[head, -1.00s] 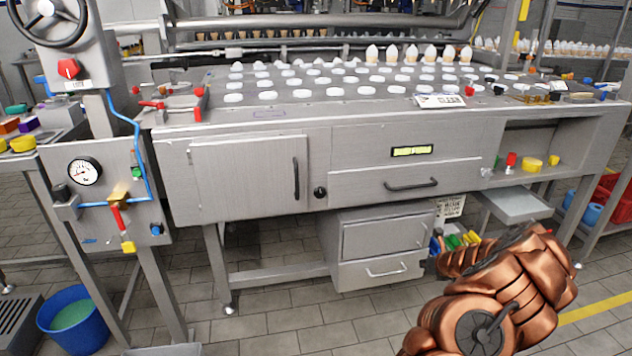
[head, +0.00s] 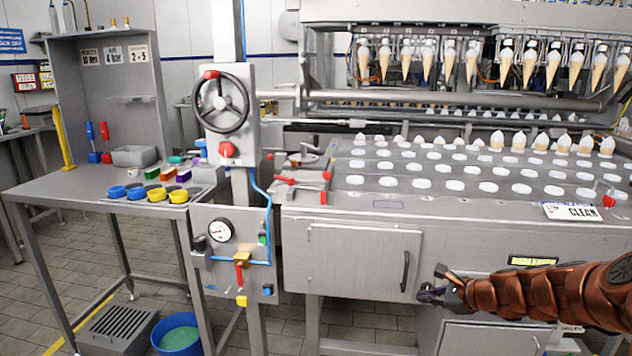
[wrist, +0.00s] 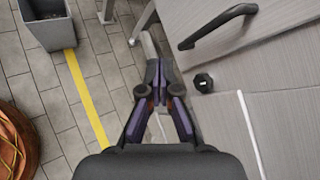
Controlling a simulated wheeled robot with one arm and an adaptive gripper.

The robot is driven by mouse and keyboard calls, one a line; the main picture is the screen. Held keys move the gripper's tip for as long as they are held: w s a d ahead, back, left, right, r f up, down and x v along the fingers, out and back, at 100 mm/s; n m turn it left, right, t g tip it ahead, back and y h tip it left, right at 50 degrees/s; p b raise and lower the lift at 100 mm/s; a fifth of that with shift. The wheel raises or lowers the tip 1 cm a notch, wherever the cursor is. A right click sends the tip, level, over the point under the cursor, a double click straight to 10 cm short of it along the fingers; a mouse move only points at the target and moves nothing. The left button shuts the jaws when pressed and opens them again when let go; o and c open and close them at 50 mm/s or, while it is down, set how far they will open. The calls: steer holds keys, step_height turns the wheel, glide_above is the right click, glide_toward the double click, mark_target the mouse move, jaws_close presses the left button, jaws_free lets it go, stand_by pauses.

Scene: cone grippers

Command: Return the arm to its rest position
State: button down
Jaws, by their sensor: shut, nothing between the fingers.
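My gripper (head: 424,293) is at the end of my copper-coloured arm, in front of the machine's steel front in the head view. In the wrist view the fingers of my gripper (wrist: 158,68) come together at the tips, with nothing between them. The arm reaches in from the right edge of the head view. A steel cabinet door (head: 350,256) with a black handle (head: 405,271) is just left of the gripper. The handle (wrist: 218,26) and a black knob (wrist: 203,83) show right of the fingers in the wrist view. I cannot tell the exact gap to the door.
The machine top (head: 450,208) carries rows of white discs, with cones hanging behind. A side table (head: 60,195) with coloured cups stands left. A valve panel (head: 232,275), a blue bucket (head: 177,334) and a floor grate (head: 118,328) are left. Tiled floor shows below.

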steer(key=s+a+r+n+g+p, duration=0.3)
steer(key=s+a+r+n+p, duration=0.2)
steer(key=s+a+r+n, duration=0.35)
steer(key=s+a+r+n+g+p, duration=0.35)
steer(key=s+a+r+n, duration=0.2)
steer(key=s+a, duration=0.5)
steer(key=s+d+r+n+g+h+p, duration=0.1)
steer(key=s+d+r+n+h+p, duration=0.1)
steer(key=s, duration=0.6)
steer(key=s+d+r+n+g+h+p, duration=0.1)
steer(key=s+d+r+n+h+p, duration=0.1)
steer(key=s, duration=0.6)
steer(key=s+d+r+n+g+h+p, duration=0.2)
steer(key=s+d+r+n+p, duration=0.1)
steer(key=s, duration=0.6)
steer(key=d+r+p, duration=0.1)
steer(key=d+p, duration=0.1)
steer(key=p, duration=0.1)
steer(key=shift+d+r+n+h, duration=0.25)
steer(key=shift+r+n+h, duration=0.05)
steer(key=shift+h, duration=0.1)
